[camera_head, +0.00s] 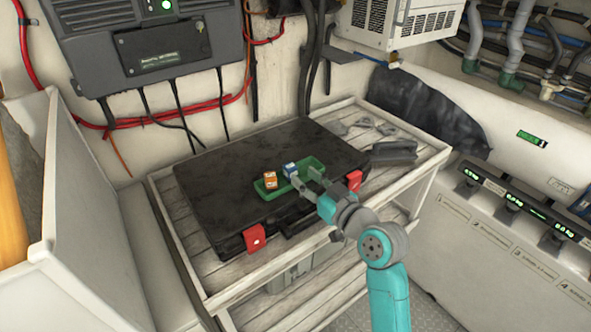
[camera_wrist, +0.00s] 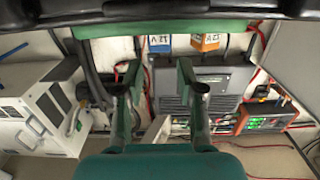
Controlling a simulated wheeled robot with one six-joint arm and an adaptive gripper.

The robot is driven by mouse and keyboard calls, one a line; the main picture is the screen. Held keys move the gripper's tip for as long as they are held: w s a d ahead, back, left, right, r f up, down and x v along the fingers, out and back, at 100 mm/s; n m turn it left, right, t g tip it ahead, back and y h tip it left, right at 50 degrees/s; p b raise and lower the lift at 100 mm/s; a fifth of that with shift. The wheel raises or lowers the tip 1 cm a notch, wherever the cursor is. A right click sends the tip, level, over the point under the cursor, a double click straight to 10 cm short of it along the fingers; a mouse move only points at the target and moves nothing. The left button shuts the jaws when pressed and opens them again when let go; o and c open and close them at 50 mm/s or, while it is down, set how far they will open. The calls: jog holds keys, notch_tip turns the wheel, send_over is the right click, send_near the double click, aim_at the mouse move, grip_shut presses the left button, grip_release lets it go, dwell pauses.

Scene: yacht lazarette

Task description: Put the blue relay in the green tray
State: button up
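The green tray (camera_head: 313,163) lies on the black case; its rim shows as a green strip in the wrist view (camera_wrist: 125,29). The blue relay (camera_head: 290,170) appears to stand within the tray's outline, and it shows beyond the rim in the wrist view (camera_wrist: 159,43). The orange relay (camera_head: 270,179) stands left of it in the head view, also apparently in the tray; the wrist view shows it too (camera_wrist: 206,42). The rim hides their bases in the wrist view. My gripper (camera_head: 307,180) is open and empty, by the tray's near right side. Its two fingers are apart in the wrist view (camera_wrist: 158,72).
The black case (camera_head: 215,180) with red latches lies on a slatted bench (camera_head: 430,150). A dark block (camera_head: 394,152) and small grey pieces lie at the bench's back right. A grey wall unit (camera_head: 150,45) with hanging cables is behind. A labelled panel (camera_head: 510,235) stands at right.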

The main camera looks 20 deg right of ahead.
jog(key=v, duration=0.5)
jog(key=s+f+m+h, duration=0.1)
jog(key=s+f, duration=0.2)
jog(key=s+f+m+h, duration=0.1)
jog(key=s+f, duration=0.1)
jog(key=f, duration=0.2)
jog(key=s+f+m+h, duration=0.1)
jog(key=s+f, duration=0.2)
jog(key=f, duration=0.1)
jog(key=shift+s+a, duration=0.25)
jog(key=shift+s, duration=0.05)
jog(key=s+f+m+g+h, duration=0.15)
jog(key=s+f, duration=0.25)
jog(key=s, duration=0.7)
jog(key=s+f+h, duration=0.2)
jog(key=s+f, duration=0.2)
jog(key=s, duration=0.7)
jog(key=s+a+r+y, duration=0.1)
jog(key=s+r, duration=0.2)
jog(key=s, duration=0.8)
jog(key=shift+s+a+n, duration=0.2)
jog(key=shift+a+n, duration=0.15)
jog(key=shift+n, duration=0.1)
